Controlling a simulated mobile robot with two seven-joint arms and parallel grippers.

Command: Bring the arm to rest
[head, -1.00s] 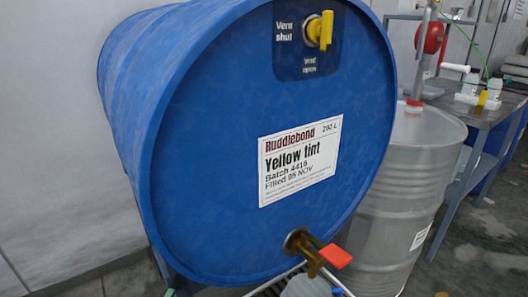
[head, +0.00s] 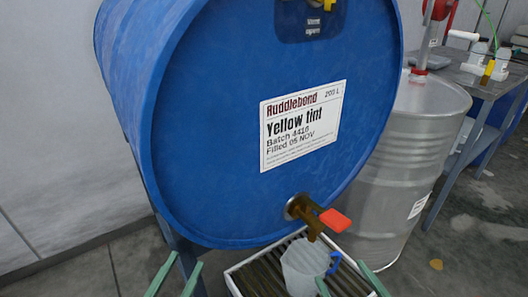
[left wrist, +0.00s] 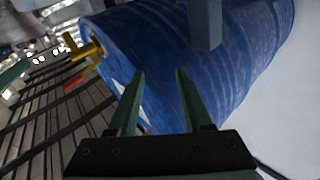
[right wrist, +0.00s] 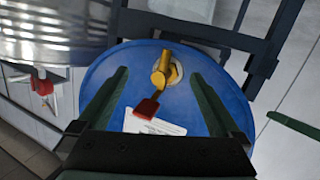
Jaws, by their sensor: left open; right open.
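My left gripper (head: 184,262) is at the lower left of the head view, open and empty. My right gripper (head: 341,274) is at the bottom right of the head view, open and empty, in front of the drip tray. Both also show open in their wrist views, left (left wrist: 160,72) and right (right wrist: 160,73). Only the fingers show in the head view; the arms are out of frame.
A blue drum (head: 215,130) lies on a stand, its brass tap (head: 303,209) with red lever above a translucent jug (head: 302,268). The jug stands on a slatted tray (head: 238,281). A grey drum (head: 405,165) and a bench (head: 478,82) are at right.

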